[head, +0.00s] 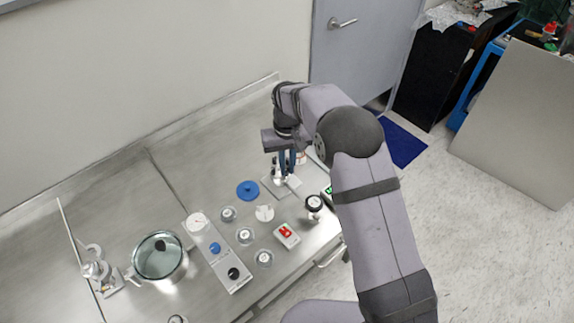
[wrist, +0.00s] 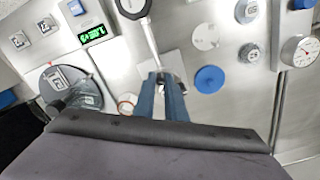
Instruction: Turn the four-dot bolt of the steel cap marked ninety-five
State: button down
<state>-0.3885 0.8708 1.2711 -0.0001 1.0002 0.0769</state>
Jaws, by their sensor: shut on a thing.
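My gripper (head: 284,168) points down over a small grey plate (head: 273,189) on the steel bench. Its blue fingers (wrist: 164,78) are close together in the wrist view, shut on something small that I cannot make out. A pale shaft (wrist: 151,40) runs from the fingertips up to a black-rimmed round head (wrist: 131,6); I cannot tell whether it is held. A large dark-and-grey disc (wrist: 62,82) with a white label lies left of the fingers in the wrist view. I cannot read a ninety-five on any cap, and no four-dot bolt is legible.
A blue disc (head: 248,191), a white disc (head: 264,213) and several clear round pieces with labels lie left of my gripper.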

aim_at(287, 169)
jog(key=shift+n, duration=0.3)
jog(key=n, duration=0.4)
jog(key=shift+n+b, duration=0.3)
jog(key=shift+b, duration=0.05)
jog(key=n, duration=0.5)
jog(key=shift+r, duration=0.1)
jog(key=shift+a+n, duration=0.1)
jog(key=shift+n, duration=0.3)
jog(key=c, duration=2.1)
grip_release()
jog(key=shift+r+b, duration=1.45)
jog(key=shift+r, duration=2.2)
jog(key=shift+o, duration=0.4)
